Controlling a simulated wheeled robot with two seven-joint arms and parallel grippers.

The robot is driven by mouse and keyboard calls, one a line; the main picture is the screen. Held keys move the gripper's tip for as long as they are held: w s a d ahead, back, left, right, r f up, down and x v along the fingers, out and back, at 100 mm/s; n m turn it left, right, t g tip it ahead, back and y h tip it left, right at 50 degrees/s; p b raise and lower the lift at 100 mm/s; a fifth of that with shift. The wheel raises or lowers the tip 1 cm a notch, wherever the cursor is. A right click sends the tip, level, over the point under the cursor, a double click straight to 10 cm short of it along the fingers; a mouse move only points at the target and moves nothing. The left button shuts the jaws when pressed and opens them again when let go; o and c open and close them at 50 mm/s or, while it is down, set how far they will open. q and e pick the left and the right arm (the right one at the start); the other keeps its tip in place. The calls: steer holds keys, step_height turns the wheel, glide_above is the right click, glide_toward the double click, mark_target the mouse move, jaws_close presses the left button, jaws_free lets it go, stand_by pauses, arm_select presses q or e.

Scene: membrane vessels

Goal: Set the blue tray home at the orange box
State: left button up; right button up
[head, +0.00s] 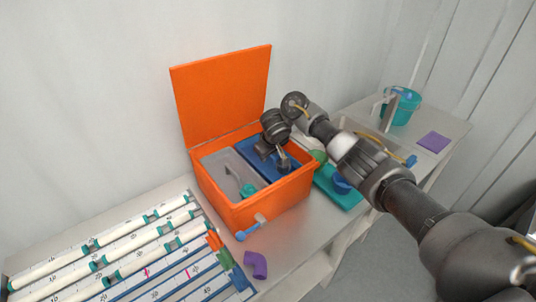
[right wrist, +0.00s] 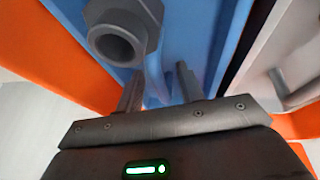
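The orange box (head: 255,207) stands on the bench with its lid (head: 222,95) up. The blue tray (head: 263,171) lies inside it, in the right part, beside a grey tray (head: 222,163). My right gripper (head: 265,150) reaches down over the blue tray. In the right wrist view its two fingers (right wrist: 159,88) stand apart, with a narrow blue upright part of the tray (right wrist: 203,35) showing between them. I see no clear contact. A grey hexagonal fitting (right wrist: 122,32) sits in the tray close to the fingers. My left gripper is out of view.
A rack of white tubes (head: 110,255) lies at the front left. A blue-handled tool (head: 250,229) and a purple elbow (head: 256,264) lie before the box. A teal tray (head: 338,188) is right of it. A sink and a teal bucket (head: 402,104) are further right.

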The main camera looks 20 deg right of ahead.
steer(key=shift+r, duration=0.1)
steer(key=shift+s+r, duration=0.15)
steer(key=shift+r, duration=0.15)
steer(key=p+v, duration=0.2)
steer(key=v, duration=0.1)
steer(key=shift+r, duration=0.3)
steer(key=p+v, duration=0.6)
steer(key=p, duration=0.2)
steer(key=shift+s+r, duration=0.15)
steer(key=shift+s, duration=0.05)
